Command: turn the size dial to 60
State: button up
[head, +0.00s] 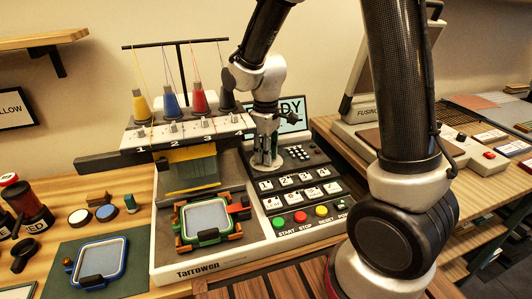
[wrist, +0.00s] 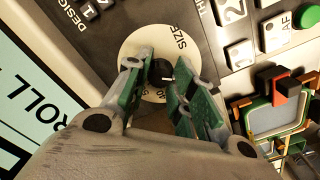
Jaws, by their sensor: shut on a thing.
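The size dial is a black knob with a white pointer line (wrist: 158,74) on a round cream plate (wrist: 137,47) lettered SIZE, in the wrist view. My gripper (wrist: 161,78) is shut on the knob, with a green-padded finger on each side. The pointer line points to the right in the wrist view. The plate's numbers are mostly hidden by my fingers, so the setting cannot be read. In the head view my gripper (head: 267,160) points down onto the panel of the embroidery machine (head: 215,262), and the knob is hidden there.
White numbered keys (head: 300,188) and coloured START and STOP buttons (head: 300,217) lie close to my gripper. A screen (head: 292,116) stands behind it. Thread spools (head: 170,102) and a green hoop (head: 206,216) are to the left.

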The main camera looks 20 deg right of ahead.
jog(key=shift+m, duration=0.4)
jog(key=m, duration=0.3)
jog(key=shift+m, duration=0.3)
jog(key=m, duration=0.4)
jog(key=shift+m, duration=0.3)
jog(key=m, duration=0.4)
jog(key=shift+m, duration=2.1)
jog(key=o, duration=1.1)
jog(key=shift+c, duration=0.2)
